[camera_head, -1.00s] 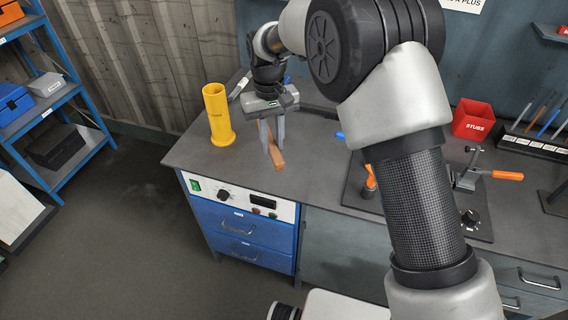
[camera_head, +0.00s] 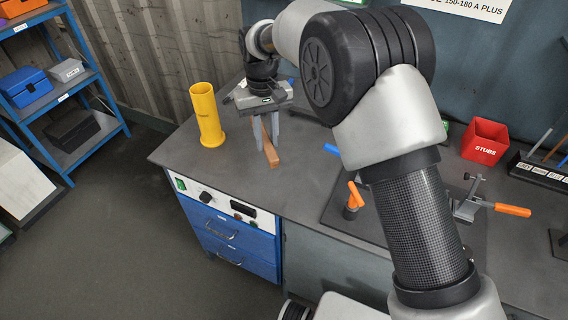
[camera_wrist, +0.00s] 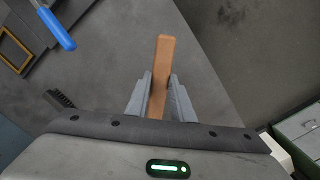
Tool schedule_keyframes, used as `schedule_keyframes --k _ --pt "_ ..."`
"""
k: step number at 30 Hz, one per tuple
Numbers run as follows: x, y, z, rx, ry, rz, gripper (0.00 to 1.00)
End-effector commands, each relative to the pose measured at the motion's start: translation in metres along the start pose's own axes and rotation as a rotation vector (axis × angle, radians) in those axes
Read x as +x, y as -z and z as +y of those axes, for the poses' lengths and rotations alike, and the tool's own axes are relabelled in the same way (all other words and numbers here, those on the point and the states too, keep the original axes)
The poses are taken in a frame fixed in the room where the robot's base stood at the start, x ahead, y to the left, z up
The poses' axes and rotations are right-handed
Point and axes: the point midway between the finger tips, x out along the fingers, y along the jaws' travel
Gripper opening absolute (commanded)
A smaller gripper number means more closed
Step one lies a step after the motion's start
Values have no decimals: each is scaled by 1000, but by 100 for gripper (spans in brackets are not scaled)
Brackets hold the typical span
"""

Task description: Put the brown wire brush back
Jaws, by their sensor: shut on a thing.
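The brown wire brush shows as a plain brown handle (camera_head: 270,153) between the fingers of my gripper (camera_head: 267,135), over the left part of the bench. In the wrist view the brown handle (camera_wrist: 163,62) runs between the two grey fingers of my gripper (camera_wrist: 160,88), which are shut on it. One end points away from the wrist. The bristle end is not clearly visible. I cannot tell whether the handle touches the bench top. An upright yellow tube (camera_head: 207,116) stands to the left of my gripper, apart from it.
The dark bench top (camera_head: 300,172) is clear around the handle. A red STUBS box (camera_head: 485,141) stands at the back right, beside a tool rack. A dark bristled piece (camera_wrist: 60,99) shows left of my gripper.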

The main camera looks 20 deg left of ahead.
Motion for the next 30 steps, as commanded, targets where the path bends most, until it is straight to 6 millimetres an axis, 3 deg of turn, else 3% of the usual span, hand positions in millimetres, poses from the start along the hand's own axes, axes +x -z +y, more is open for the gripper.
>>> schedule_keyframes --k 5,15,20,27,30 --pt "2 0 -1 -1 0 0 0" --pt "56 2 0 -1 0 -1 0" --pt "67 3 0 0 1 0 0" --pt "98 4 0 0 0 -1 0" --pt "100 5 0 0 0 1 0"
